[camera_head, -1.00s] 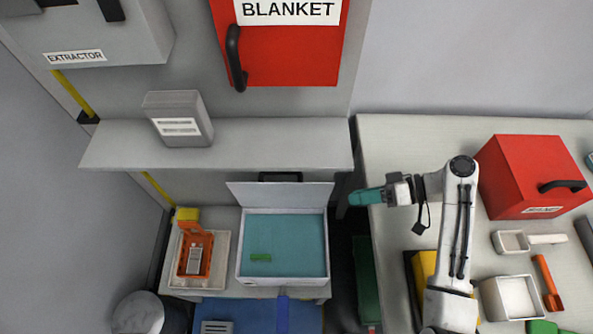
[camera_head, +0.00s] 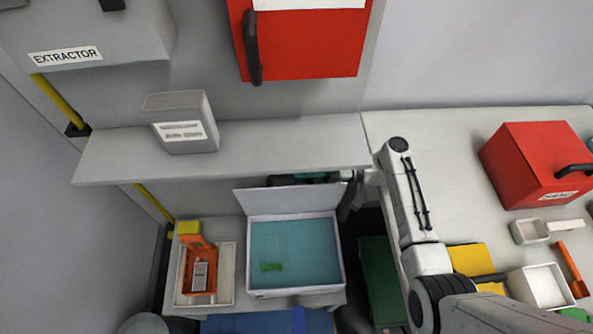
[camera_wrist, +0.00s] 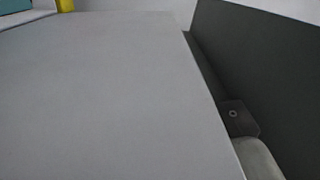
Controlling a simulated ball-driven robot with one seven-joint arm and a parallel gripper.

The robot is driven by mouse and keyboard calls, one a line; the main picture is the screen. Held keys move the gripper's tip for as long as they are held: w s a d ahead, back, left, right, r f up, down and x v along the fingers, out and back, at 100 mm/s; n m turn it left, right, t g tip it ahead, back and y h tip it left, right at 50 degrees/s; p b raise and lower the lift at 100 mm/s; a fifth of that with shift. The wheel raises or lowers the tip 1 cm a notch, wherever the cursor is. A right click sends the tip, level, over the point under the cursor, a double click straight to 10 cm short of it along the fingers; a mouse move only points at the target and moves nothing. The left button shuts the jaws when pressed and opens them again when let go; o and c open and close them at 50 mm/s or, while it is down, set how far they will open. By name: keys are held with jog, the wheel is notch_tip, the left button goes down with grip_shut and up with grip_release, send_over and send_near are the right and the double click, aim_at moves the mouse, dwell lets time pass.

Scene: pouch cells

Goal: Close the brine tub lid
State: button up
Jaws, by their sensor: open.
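The white brine tub (camera_head: 341,265) stands on the low bench, full of teal liquid with a green piece (camera_head: 271,267) in it. Its white lid (camera_head: 290,201) stands open, raised along the back edge and tilted back. My gripper (camera_head: 312,177) is open behind the lid's upper edge and below the wall shelf; only a teal and dark sliver shows, the rest hidden. In the wrist view a wide pale grey panel, perhaps the lid, fills most of the picture, with a dark finger-like part at the right. I cannot tell whether they touch.
The grey shelf (camera_head: 235,150) overhangs closely above my gripper. An orange holder (camera_head: 201,268) sits in a pale tray left of the tub. A green box (camera_head: 380,280) stands right of it. The right worktop holds a red box (camera_head: 535,165) and a white bin (camera_head: 541,287).

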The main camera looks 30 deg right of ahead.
jog(key=shift+x, duration=0.95)
jog(key=c, duration=0.8)
grip_shut()
jog(key=shift+s+f, duration=0.1)
jog(key=shift+f, duration=0.05)
